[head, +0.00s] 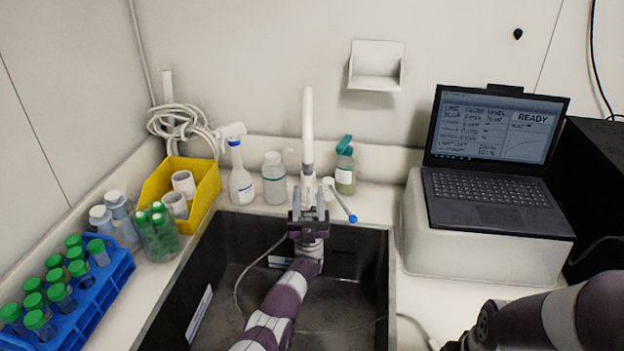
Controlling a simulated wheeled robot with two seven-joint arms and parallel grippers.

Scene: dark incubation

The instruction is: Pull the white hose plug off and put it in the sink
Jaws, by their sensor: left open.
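My left gripper (308,198) is open above the back of the dark sink (210,240), its fingers pointing at the base of the white upright faucet (308,125). I cannot tell whether they touch it. A thin pale hose (240,285) runs from near that gripper down into the sink, and a pale line crosses the sink floor to the right. A white hose piece (418,328) lies on the counter right of the sink. I cannot pick out the white plug for certain; my left gripper hides part of the faucet base. My right arm enters at bottom right, its fingertips out of frame.
A blue rack (108,278) of green-capped tubes and a yellow bin (205,190) stand left of the sink. Bottles, including a spray bottle (241,185), line the back. A laptop (490,195) sits on a white box (470,245) at right. A coiled white hose (180,125) hangs at back left.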

